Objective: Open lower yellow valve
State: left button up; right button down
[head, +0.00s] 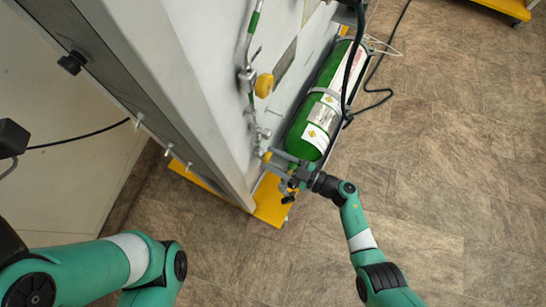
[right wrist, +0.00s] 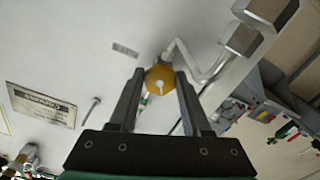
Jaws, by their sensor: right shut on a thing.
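The lower yellow valve (head: 266,157) is a small round knob on the white panel, low down near the panel's bottom edge. In the right wrist view the yellow valve (right wrist: 160,78) sits between my two fingertips, with a pale mark on its face. My right gripper (head: 278,166) reaches the valve from the right and is shut on it. The right gripper's fingers (right wrist: 160,84) stand on either side of the knob. My left arm shows at the lower left of the head view, but its gripper is out of view.
A second yellow valve (head: 264,84) sits higher on the panel. A green gas cylinder (head: 310,138) stands right beside my right gripper, with a black hose (head: 350,75) running over it. A yellow base (head: 270,203) juts out below.

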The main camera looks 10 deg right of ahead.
dwell(0.4)
jog(key=shift+c, duration=1.8)
grip_release()
jog(key=shift+s+d, duration=0.15)
jog(key=shift+d, duration=0.05)
jog(key=p+v, duration=0.4)
jog(key=v, duration=0.7)
